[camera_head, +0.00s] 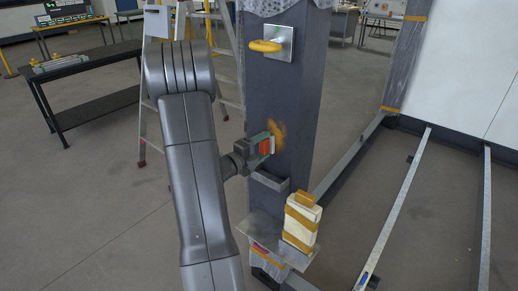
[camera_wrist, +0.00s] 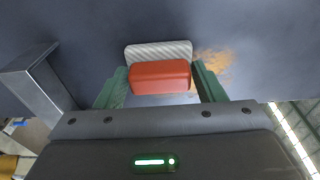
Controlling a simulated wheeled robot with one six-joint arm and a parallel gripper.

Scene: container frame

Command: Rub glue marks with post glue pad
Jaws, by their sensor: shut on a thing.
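My gripper (camera_head: 267,146) is shut on the glue pad, its green fingers on either side of the pad's orange-red block (camera_wrist: 160,76). The pad's pale ribbed face (camera_wrist: 158,50) is against or very close to the dark post (camera_head: 277,95); I cannot tell whether it presses. An orange-brown glue mark (camera_head: 280,131) is on the post beside and slightly above the pad. In the wrist view the mark (camera_wrist: 213,68) shows to the right of the pad, and part of it may be hidden behind the pad.
An empty metal bracket (camera_head: 270,181) sits on the post just below my gripper. Lower down, a small shelf (camera_head: 253,226) bears a cream block with orange bands (camera_head: 301,224). A yellow handle (camera_head: 265,46) is higher on the post. A ladder (camera_head: 230,62) stands behind.

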